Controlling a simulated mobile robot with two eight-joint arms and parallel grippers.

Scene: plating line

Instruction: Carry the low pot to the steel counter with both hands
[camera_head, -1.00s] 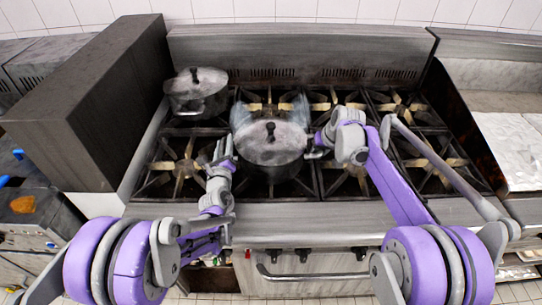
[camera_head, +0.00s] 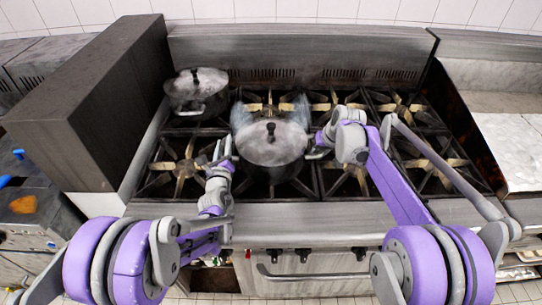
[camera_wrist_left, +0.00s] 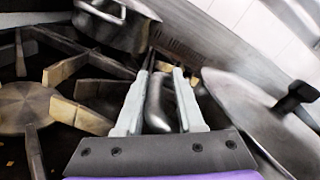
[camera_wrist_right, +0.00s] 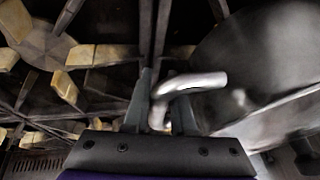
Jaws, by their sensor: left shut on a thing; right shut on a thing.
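The low pot (camera_head: 272,165), grey with a domed lid and black knob, is over the front middle burner of the range. I cannot tell whether it touches the grate. My left gripper (camera_head: 228,160) is shut on its left handle, which also shows between the fingers in the left wrist view (camera_wrist_left: 158,103). My right gripper (camera_head: 317,150) is shut on its right handle; the bent metal handle shows in the right wrist view (camera_wrist_right: 190,84). The pot looks level. A steel counter (camera_head: 490,100) stands right of the range.
Another lidded pot (camera_head: 197,97) sits on the back left burner. A tall dark box-shaped unit (camera_head: 95,110) stands left of the range. Burners right of the held pot are bare (camera_head: 405,105). A bluish blurred shape (camera_head: 300,108) shows behind the pot. The range's front edge (camera_head: 300,215) is clear.

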